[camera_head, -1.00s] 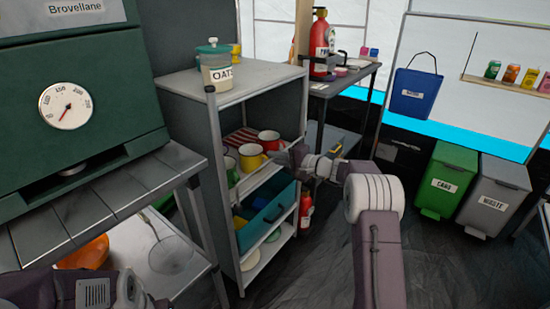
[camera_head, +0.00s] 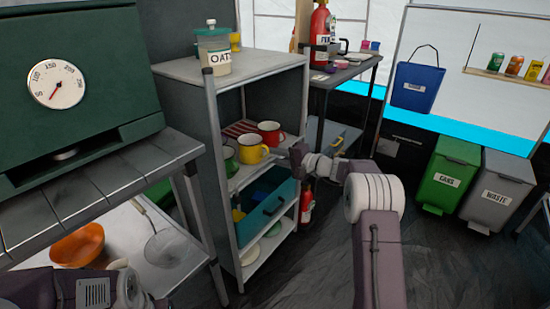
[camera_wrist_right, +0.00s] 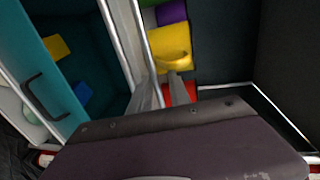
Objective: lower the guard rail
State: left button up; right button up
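The guard rail (camera_wrist_right: 144,38) is a thin pale bar along the front of the mug shelf, beside the shelf's edge in the right wrist view. In the head view the mug shelf's front (camera_head: 262,172) is small, and I cannot tell the rail's exact height. My right gripper (camera_head: 296,153) is at the right end of that shelf front. In the wrist view its two narrow fingers (camera_wrist_right: 165,92) look apart, close to the rail's near part; contact is unclear. Only part of my left arm shows at the lower left; its gripper is out of view.
Red, yellow (camera_head: 251,149) and green mugs stand on the shelf. A teal drawer (camera_head: 272,207) is pulled out below. An oats jar (camera_head: 213,50) stands on top. A fire extinguisher (camera_head: 306,204) stands right of the shelf. Floor before the bins is free.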

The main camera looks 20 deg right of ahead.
jog(key=shift+f, duration=0.25)
